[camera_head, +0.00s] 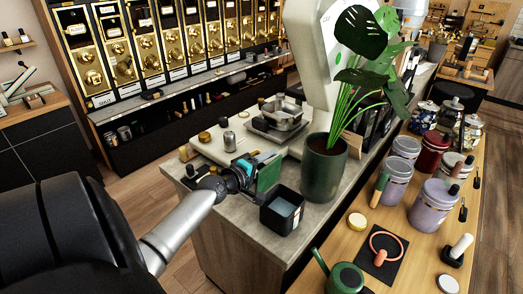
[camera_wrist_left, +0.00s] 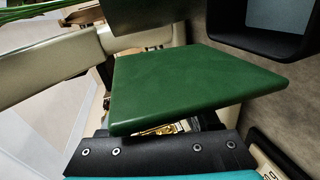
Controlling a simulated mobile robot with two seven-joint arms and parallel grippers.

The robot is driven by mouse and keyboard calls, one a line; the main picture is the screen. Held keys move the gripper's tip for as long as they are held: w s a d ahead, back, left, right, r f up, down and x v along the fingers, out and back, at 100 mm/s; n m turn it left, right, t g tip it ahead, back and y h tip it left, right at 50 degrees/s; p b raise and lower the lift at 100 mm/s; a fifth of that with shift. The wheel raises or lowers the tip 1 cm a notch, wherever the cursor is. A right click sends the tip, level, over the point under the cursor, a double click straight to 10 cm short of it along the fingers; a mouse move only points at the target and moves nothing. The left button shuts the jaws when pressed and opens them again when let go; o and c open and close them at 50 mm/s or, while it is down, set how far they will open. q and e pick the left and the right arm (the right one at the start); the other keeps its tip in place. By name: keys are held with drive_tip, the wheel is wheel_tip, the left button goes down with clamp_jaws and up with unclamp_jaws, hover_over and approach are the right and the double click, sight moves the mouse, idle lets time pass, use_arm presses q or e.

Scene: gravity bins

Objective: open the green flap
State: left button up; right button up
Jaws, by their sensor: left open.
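The green flap (camera_head: 270,172) is a flat dark-green square panel on the grey counter, standing steeply beside my left gripper (camera_head: 246,169). It fills the middle of the left wrist view (camera_wrist_left: 195,88), with its near edge just beyond a dark bolted part and a teal strip of my gripper (camera_wrist_left: 150,155). My left gripper is open, at the left side of the flap. I cannot tell whether it touches the flap. The flap's hinge and what it covers are hidden. My right gripper is not in view.
A black open box (camera_head: 282,211) stands just right of the flap; a potted plant (camera_head: 324,168) rises behind it. A scale (camera_head: 275,118) and small jars stand at the back of the counter. The wooden table (camera_head: 405,240) at right holds several canisters.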

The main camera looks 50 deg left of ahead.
use_arm(q)
drive_tip(key=v, duration=1.5)
drive_tip(key=shift+s+f, duration=0.1)
idle(0.3)
drive_tip(key=s+d+f+m+g+b, duration=0.2)
drive_tip(key=s+f, duration=0.1)
drive_tip(key=f, duration=0.9)
drive_tip(key=s+d+f+m+g+b, duration=0.2)
drive_tip(key=s+f+g, duration=0.1)
drive_tip(key=f, duration=0.8)
drive_tip(key=s+d+f+m+g+b, duration=0.2)
drive_tip(key=s+f, duration=0.1)
drive_tip(key=f, duration=0.9)
drive_tip(key=s+d+f+m+g+h+b, duration=0.1)
drive_tip(key=s+d+f+m+g+b, duration=0.1)
drive_tip(key=s+d+f+m, duration=0.5)
drive_tip(key=s+d+f+m+g+h+b, duration=0.1)
drive_tip(key=s+d+f+m+g+b, duration=0.2)
drive_tip(key=s+d+f+m, duration=0.4)
drive_tip(key=s+d+f+g, duration=0.1)
drive_tip(key=s+d+f, duration=0.1)
drive_tip(key=f, duration=0.2)
drive_tip(key=s+d+f, duration=0.2)
drive_tip(key=s+f, duration=0.1)
drive_tip(key=f, duration=0.2)
drive_tip(key=shift+s+d+m+g, duration=0.25)
drive_tip(key=shift+d+m+g, duration=0.1)
drive_tip(key=shift+m+g, duration=0.05)
